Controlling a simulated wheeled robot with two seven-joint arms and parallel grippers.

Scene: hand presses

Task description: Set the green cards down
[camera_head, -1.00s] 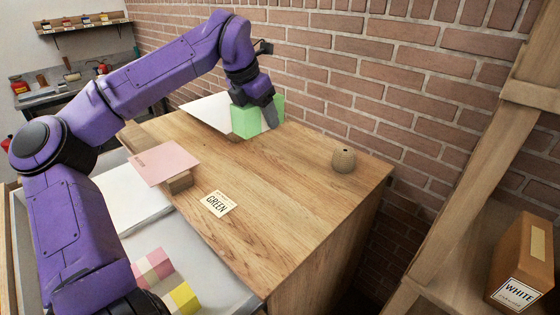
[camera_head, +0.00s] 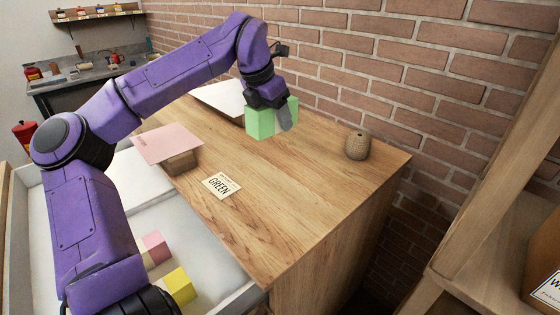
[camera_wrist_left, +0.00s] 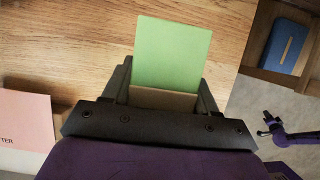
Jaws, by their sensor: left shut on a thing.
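The green cards (camera_head: 260,123) form a light green block held in my left gripper (camera_head: 283,115), above the far part of the wooden table. My left gripper is shut on them. In the left wrist view the green cards (camera_wrist_left: 172,55) show between the fingers, over bare wood. A label reading GREEN (camera_head: 221,186) lies flat on the table, nearer than the held cards and to their left. My right gripper is not in view.
A pink sheet on a small block (camera_head: 168,144) sits at the table's left edge. A white sheet (camera_head: 220,97) is behind the green cards. A round woven pot (camera_head: 357,145) stands near the right edge. Pink and yellow blocks (camera_head: 178,286) lie in the tray at lower left.

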